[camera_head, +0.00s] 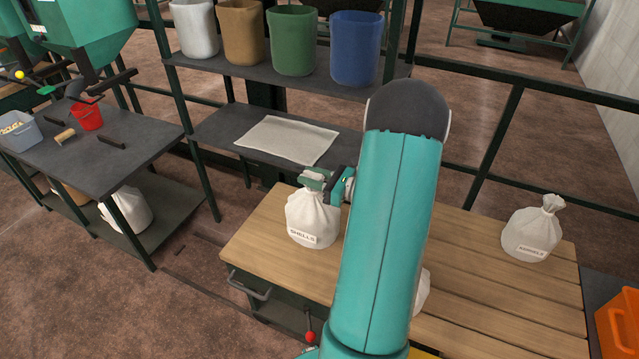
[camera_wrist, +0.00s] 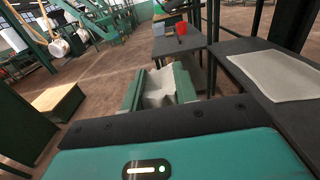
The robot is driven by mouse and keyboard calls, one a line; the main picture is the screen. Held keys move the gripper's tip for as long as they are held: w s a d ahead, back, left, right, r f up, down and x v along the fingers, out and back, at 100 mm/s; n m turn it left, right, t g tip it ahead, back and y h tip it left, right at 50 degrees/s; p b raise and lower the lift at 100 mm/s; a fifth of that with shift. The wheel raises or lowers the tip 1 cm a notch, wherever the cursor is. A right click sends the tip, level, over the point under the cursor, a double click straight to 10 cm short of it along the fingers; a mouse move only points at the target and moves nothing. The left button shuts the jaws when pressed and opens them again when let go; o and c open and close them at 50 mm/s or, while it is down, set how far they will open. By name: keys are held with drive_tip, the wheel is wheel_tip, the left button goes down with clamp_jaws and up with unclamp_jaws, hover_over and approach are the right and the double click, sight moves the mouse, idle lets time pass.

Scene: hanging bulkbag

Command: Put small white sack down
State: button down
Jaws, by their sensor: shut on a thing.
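A small white sack (camera_head: 311,220) labelled "SHELLS" is at the left part of the wooden table top (camera_head: 270,228). My gripper (camera_head: 318,179) is at the top of this sack, shut on its gathered neck. The sack hangs upright with its base at or just above the table; I cannot tell if it touches. In the wrist view my gripper (camera_wrist: 160,90) has white sack cloth (camera_wrist: 158,86) between its two green fingers. Another small white sack (camera_head: 532,230) with a tied neck stands upright at the table's right. A third white shape (camera_head: 422,291) is mostly hidden behind my arm.
A dark shelf rack behind the table holds a flat white cloth (camera_head: 287,139) and several bins above, including a blue bin (camera_head: 355,47). A dark workbench (camera_head: 100,165) with a red bucket (camera_head: 87,115) is at left. An orange crate (camera_head: 621,325) is at right. The table's middle right is clear.

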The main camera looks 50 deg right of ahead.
drive_tip(key=w+f, duration=0.1)
drive_tip(key=f, duration=0.1)
drive_tip(key=w+d+f, duration=0.1)
drive_tip(key=w+f, duration=0.1)
drive_tip(key=w+d+f, duration=0.1)
drive_tip(key=f, duration=0.1)
drive_tip(key=shift+w, duration=0.25)
drive_tip(key=shift+f, duration=1.45)
drive_tip(key=c, duration=1.1)
unclamp_jaws()
drive_tip(key=shift+s+f, duration=0.1)
drive_tip(key=shift+a, duration=0.1)
